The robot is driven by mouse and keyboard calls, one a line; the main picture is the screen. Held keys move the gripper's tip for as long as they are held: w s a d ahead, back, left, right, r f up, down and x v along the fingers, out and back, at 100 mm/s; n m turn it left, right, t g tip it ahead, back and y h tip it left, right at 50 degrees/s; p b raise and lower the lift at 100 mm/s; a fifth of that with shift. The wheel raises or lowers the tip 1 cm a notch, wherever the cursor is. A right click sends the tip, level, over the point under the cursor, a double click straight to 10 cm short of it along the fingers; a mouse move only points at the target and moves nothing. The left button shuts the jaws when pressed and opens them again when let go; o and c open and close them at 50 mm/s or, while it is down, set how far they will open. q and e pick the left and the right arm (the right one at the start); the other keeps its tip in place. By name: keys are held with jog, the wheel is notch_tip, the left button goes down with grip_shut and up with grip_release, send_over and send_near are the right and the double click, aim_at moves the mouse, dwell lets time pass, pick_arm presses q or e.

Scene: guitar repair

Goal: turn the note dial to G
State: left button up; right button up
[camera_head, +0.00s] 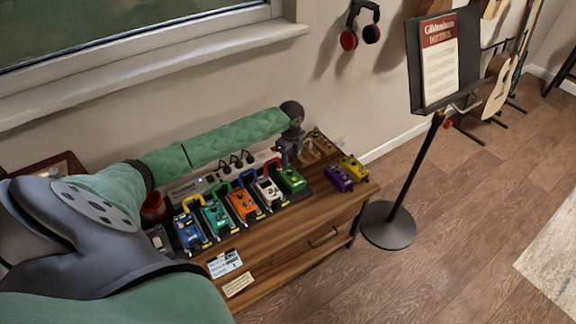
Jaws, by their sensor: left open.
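I cannot make out a note dial or its lettering in this view. A row of coloured pedals stands on the wooden cabinet (290,262), among them a blue pedal (190,229), an orange pedal (242,203), a white pedal (268,190) and a green pedal (292,179). My left arm reaches across behind the row. My left gripper (284,162) points down at the far end, just behind the green pedal. It is small here, and its jaws look open. I cannot tell whether it touches anything. My right gripper is not in view.
A purple pedal (339,178) and a yellow pedal (355,169) sit at the cabinet's right end. Small tan objects (318,148) lie near my gripper. Cards (225,263) lie at the front left. A music stand (443,65) stands to the right on clear floor.

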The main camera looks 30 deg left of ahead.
aim_at(290, 171)
pick_arm(q)
notch_tip(290, 171, down, 5)
jog(key=shift+r+p, duration=0.1)
jog(key=shift+p, duration=0.3)
jog(key=shift+f, duration=0.75)
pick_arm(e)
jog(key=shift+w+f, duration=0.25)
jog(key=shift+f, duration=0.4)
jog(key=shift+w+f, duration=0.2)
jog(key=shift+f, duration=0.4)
pick_arm(q)
jog(key=shift+c, duration=0.4)
grip_shut()
